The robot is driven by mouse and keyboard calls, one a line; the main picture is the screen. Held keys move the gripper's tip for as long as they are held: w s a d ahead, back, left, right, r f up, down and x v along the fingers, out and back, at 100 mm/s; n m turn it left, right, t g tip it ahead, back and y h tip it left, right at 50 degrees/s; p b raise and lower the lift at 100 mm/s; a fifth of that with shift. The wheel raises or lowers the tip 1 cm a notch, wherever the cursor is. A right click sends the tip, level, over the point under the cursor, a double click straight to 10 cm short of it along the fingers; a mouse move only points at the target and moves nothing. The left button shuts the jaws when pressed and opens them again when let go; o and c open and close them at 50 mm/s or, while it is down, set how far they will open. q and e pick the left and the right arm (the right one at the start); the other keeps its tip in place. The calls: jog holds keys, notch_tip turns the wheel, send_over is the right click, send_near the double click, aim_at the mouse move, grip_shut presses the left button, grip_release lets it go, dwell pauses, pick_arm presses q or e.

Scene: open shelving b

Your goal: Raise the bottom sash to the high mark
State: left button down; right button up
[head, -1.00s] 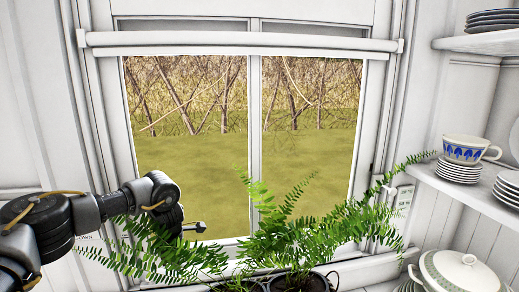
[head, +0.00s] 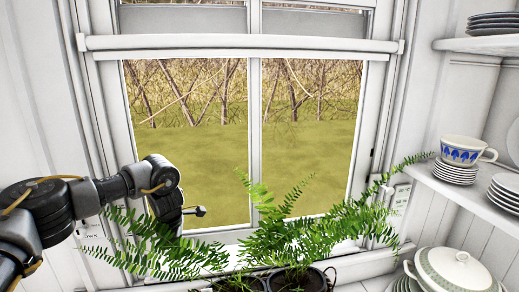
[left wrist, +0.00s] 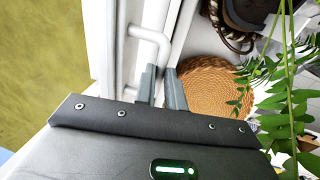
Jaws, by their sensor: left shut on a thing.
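The bottom sash (head: 255,130) is a white frame with two panes and a middle bar. Its lower rail (head: 215,234) is partly hidden by fern leaves, and a gap shows beneath it. My left gripper (head: 195,211) is at the lower left of the sash, with its fingers hard to make out in the head view. In the left wrist view, my left gripper (left wrist: 161,72) is shut on a white bar handle (left wrist: 151,38) attached to the sash. I cannot read a high mark; a small label (head: 401,196) is on the right side of the frame. My right gripper is not in view.
A potted fern (head: 290,235) stands in front of the sill, its fronds close to my left gripper. At right, shelves hold a blue-patterned cup (head: 461,149), stacked plates (head: 493,19) and a lidded tureen (head: 458,268). A round woven mat (left wrist: 205,90) lies below.

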pick_arm(q)
notch_tip(320, 180, up, 11)
jog(key=p, duration=0.6)
jog(key=shift+r, duration=0.15)
jog(key=c, duration=1.5)
grip_release()
jog(key=r, duration=0.3)
jog(key=s+r+b, duration=0.1)
jog(key=r, duration=0.3)
jog(key=s+r+b, duration=0.1)
jog(key=r, duration=0.2)
jog(key=shift+d+r, duration=0.15)
jog(key=shift+d, duration=0.1)
